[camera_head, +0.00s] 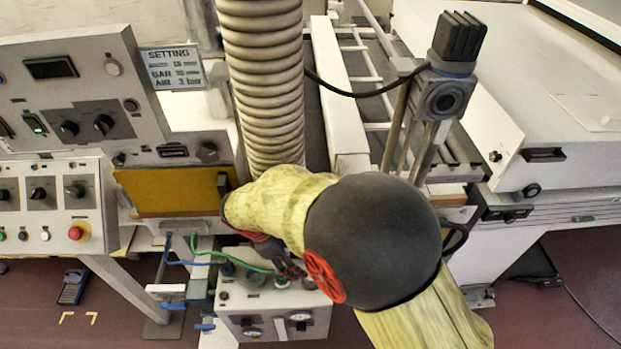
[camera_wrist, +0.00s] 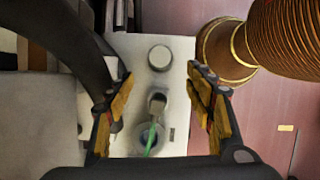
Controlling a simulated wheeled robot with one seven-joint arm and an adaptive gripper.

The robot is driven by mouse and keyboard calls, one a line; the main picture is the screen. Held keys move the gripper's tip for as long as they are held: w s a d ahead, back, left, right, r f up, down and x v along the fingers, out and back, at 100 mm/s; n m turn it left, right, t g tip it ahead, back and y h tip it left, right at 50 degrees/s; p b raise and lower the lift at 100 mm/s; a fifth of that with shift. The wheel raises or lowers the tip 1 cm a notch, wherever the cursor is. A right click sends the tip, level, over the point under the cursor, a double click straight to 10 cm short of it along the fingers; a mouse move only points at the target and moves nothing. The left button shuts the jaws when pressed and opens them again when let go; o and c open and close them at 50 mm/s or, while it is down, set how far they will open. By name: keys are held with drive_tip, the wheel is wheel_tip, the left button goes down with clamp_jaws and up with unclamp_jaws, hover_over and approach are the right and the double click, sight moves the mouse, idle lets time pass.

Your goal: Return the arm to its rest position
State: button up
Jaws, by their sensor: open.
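My arm (camera_head: 370,240), with pale yellow covered links and a large black joint, reaches across the lower middle of the head view. My gripper (camera_head: 282,262) is partly hidden behind the arm, above a grey control box (camera_head: 240,302) with knobs and gauges. In the wrist view my gripper (camera_wrist: 160,88) has its two tan-padded fingers spread wide apart, with nothing held between them. Past the fingers lies the top of the grey box (camera_wrist: 178,62), with round knobs and a green hose (camera_wrist: 152,140). I cannot tell how far the fingertips are from the knobs.
A ribbed beige duct (camera_head: 262,80) stands close behind the arm. A post with a black-topped sensor head (camera_head: 445,90) rises behind the black joint. Control panels (camera_head: 60,110) fill the left, and a white machine cover (camera_head: 540,90) the right. A handheld device (camera_head: 72,287) lies on the red floor.

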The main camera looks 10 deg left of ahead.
drive_tip(key=s+d+r+m+t+y, duration=0.1)
drive_tip(key=s+d+r+m, duration=0.3)
drive_tip(key=d+r+m, duration=0.3)
drive_tip(key=s+d+r+m+t+y+b, duration=0.1)
drive_tip(key=s+d+r+m, duration=0.3)
drive_tip(key=d, duration=1)
drive_tip(key=s+d+r+m+t+y, duration=0.2)
drive_tip(key=s+d+r+m, duration=0.2)
drive_tip(key=d+r+m, duration=0.6)
wheel_tip(320, 180, up, 3)
drive_tip(key=shift+d+r+m+b, duration=0.15)
drive_tip(key=shift+d+m+b, duration=0.15)
drive_tip(key=shift+d+m, duration=0.1)
drive_tip(key=shift+a, duration=0.2)
